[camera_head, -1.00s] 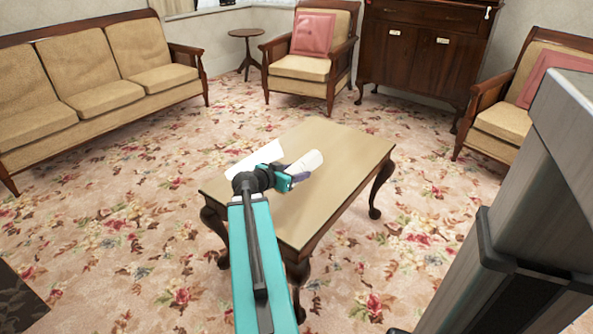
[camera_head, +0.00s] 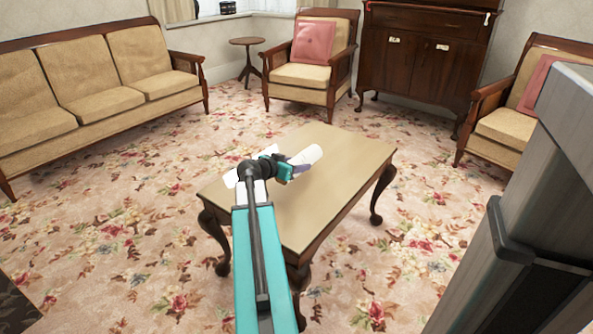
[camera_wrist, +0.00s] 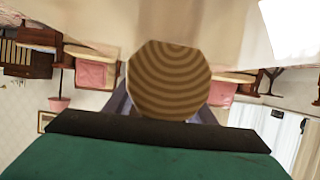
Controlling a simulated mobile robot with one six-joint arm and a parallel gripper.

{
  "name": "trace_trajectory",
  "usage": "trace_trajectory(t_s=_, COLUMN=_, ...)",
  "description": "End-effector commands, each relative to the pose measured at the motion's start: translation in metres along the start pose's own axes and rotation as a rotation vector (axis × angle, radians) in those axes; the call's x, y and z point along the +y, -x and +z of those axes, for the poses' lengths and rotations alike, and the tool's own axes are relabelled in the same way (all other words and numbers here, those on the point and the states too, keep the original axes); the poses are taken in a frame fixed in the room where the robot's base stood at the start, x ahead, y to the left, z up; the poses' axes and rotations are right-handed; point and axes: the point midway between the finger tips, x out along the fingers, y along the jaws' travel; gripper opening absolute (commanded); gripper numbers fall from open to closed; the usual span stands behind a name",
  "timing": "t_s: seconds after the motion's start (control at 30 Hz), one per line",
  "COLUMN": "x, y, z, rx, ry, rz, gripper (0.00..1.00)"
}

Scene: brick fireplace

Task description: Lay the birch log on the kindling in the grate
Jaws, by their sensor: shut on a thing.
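The birch log (camera_head: 307,156) is a short pale white cylinder in the head view. My gripper (camera_head: 291,168) is shut on it over the wooden coffee table, and the log's far end points to the upper right. In the wrist view, the log's round cut end (camera_wrist: 168,80) shows brown rings and fills the space between the fingers, which are mostly hidden behind it. The log looks raised off the table, but the gap is hard to judge. The grate and the kindling are not in view.
A beige sofa (camera_head: 100,85), an armchair with a pink cushion (camera_head: 313,42), a small round table (camera_head: 247,42) and a dark cabinet (camera_head: 420,60) line the room. Flowered carpet (camera_head: 130,220) lies open around the table.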

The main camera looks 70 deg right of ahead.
Motion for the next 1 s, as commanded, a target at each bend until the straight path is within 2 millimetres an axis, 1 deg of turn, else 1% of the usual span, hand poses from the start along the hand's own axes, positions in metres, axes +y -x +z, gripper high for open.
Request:
trace_trajectory(t_s=0.03, x=-0.005, y=-0.007, z=-0.002, rx=0.002, ry=0.0, rz=0.0, gripper=0.1)
trace_trajectory(t_s=0.1, x=-0.009, y=-0.012, z=-0.004, rx=0.002, ry=0.0, rz=0.0, gripper=0.1)
trace_trajectory(t_s=0.3, x=-0.017, y=-0.024, z=-0.008, rx=0.002, ry=0.0, rz=0.001, gripper=0.1)
trace_trajectory(t_s=0.73, x=-0.018, y=-0.026, z=-0.009, rx=0.002, ry=0.0, rz=0.001, gripper=0.1)
trace_trajectory(t_s=0.87, x=-0.018, y=-0.029, z=-0.001, rx=0.001, ry=0.001, rz=0.001, gripper=0.1)
trace_trajectory(t_s=1.0, x=-0.018, y=-0.035, z=0.013, rx=0.001, ry=0.0, rz=0.001, gripper=0.1)
